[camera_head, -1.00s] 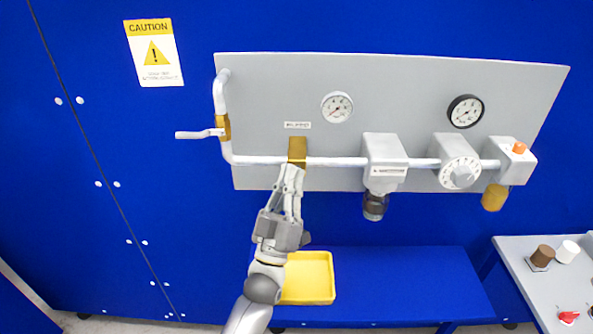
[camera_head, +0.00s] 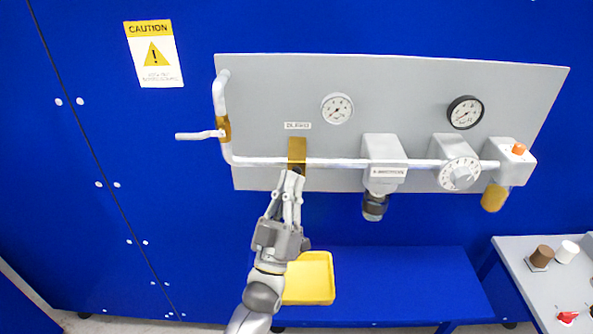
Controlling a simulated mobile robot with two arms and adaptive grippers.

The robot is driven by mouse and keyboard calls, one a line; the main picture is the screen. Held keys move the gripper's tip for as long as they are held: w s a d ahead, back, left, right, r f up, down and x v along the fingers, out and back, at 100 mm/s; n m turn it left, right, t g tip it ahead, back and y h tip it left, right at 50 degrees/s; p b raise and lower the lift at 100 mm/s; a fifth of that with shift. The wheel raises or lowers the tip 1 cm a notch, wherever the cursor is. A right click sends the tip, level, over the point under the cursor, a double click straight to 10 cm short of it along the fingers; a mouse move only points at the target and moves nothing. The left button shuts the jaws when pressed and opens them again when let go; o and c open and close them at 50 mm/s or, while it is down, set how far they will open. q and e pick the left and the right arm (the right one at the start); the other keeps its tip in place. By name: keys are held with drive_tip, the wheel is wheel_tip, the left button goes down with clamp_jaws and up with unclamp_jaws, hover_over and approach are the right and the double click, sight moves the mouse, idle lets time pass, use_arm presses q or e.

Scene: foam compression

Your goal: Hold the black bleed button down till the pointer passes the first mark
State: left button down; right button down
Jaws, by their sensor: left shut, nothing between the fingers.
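The brass bleed block (camera_head: 297,148) sits on the pipe, under a small label plate (camera_head: 298,126). A small dark spot at its lower end, probably the black bleed button (camera_head: 299,172), shows just above my fingertips. My left gripper (camera_head: 290,178) is shut and empty, pointing up just below the block. Whether the fingertips touch the button I cannot tell. A white-rimmed gauge (camera_head: 337,108) is right of the block, and a black-rimmed gauge (camera_head: 465,112) is farther right. Their pointers and marks are too small to read surely. My right gripper is not in view.
A lever valve (camera_head: 201,135) is at the left on the pipe (camera_head: 340,162). A grey filter unit (camera_head: 385,150) and a dial (camera_head: 460,173) are to the right. A yellow tray (camera_head: 318,290) lies on the blue bench (camera_head: 400,290) beside my arm.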

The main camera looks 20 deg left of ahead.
use_arm(q)
drive_tip(key=s, duration=0.2)
drive_tip(key=s+d+p, duration=0.1)
drive_tip(key=s, duration=0.1)
drive_tip(key=shift+s+d, duration=0.2)
drive_tip(key=shift+s, duration=0.2)
drive_tip(key=shift+f, duration=0.1)
idle(0.3)
